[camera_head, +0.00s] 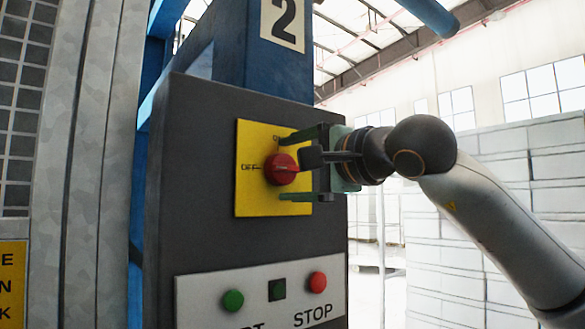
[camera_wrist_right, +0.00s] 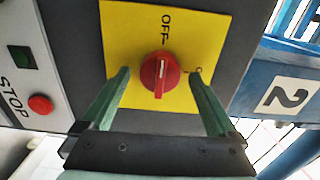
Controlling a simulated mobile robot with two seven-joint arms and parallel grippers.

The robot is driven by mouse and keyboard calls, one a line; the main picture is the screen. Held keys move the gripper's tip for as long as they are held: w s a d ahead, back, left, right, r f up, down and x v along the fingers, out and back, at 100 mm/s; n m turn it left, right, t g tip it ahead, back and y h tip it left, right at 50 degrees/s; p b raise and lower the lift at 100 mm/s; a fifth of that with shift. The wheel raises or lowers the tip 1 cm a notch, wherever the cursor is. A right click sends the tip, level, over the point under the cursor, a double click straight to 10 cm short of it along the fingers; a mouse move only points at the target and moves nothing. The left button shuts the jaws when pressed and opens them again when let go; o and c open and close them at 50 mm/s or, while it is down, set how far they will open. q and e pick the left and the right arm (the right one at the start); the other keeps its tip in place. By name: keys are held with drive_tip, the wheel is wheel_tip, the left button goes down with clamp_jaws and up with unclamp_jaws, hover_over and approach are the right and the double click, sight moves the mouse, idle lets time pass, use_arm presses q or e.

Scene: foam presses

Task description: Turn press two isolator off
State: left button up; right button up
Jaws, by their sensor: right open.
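The isolator is a red rotary knob (camera_head: 281,169) on a yellow plate (camera_head: 247,198), on the dark front of the press two box. The red knob also shows in the right wrist view (camera_wrist_right: 160,73). Its ridge with a white line lies along the axis of the OFF mark (camera_wrist_right: 166,24), not toward the ON mark (camera_wrist_right: 198,70). I cannot tell which end is the pointer. My right gripper (camera_head: 284,168) is open, its green fingers on either side of the knob. In the right wrist view a gap shows between each finger and the knob. My left gripper is out of view.
A white panel below carries a green button (camera_head: 233,300), a dark square (camera_head: 277,290) and a red stop button (camera_head: 318,282). A number 2 sign (camera_head: 283,22) is on the blue column above. Mesh and metal panels stand at the left. Pale stacked blocks (camera_head: 440,220) stand behind at right.

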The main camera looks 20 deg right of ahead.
drive_tip(key=shift+s, duration=0.1)
drive_tip(key=shift+s+d, duration=0.15)
drive_tip(key=shift+s, duration=0.15)
drive_tip(key=b+v, duration=0.3)
drive_tip(key=v, duration=0.8)
drive_tip(key=shift+s, duration=0.35)
drive_tip(key=shift+d, duration=0.1)
